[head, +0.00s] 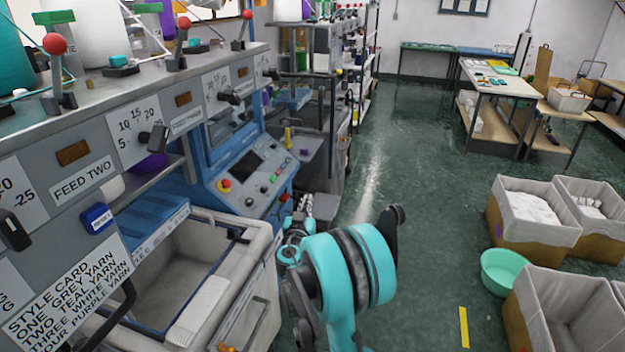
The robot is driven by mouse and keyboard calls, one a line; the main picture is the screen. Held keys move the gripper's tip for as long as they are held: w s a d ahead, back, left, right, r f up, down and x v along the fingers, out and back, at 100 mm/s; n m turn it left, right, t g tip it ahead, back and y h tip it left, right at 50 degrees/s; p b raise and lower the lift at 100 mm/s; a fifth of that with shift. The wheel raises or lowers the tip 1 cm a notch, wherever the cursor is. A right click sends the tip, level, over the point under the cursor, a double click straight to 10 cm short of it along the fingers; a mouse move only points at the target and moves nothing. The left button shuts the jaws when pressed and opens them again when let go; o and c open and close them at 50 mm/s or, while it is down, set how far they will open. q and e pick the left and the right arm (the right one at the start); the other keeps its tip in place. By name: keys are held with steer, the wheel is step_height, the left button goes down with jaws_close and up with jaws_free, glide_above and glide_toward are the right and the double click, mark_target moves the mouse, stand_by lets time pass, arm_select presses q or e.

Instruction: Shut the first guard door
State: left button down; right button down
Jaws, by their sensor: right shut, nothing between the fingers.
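The near knitting machine fills the left side, with a blue control panel (258,180) that has a red stop button. Above the panel is a blue-framed dark window (230,122). I cannot tell for sure which part is the first guard door, or how far it stands open. My right gripper (308,208) is shut and empty, beside the right end of the control panel. My turquoise right arm partly hides it, so contact with the machine cannot be told. My left gripper is not in view.
A cream bin (196,250) stands under the near machine. A second machine (305,110) stands beyond. Fabric-lined crates (533,215) and a green tub (502,270) stand on the right. Work tables (495,82) are at the back. The green aisle floor between is clear.

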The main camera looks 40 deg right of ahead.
steer(key=b, duration=0.2)
glide_toward(317, 174)
steer(key=shift+m, duration=0.3)
steer(key=x, duration=0.6)
steer(key=shift+a+f, duration=0.1)
steer(key=shift+f, duration=0.05)
steer(key=shift+w+d, duration=0.3)
steer(key=shift+d, duration=0.05)
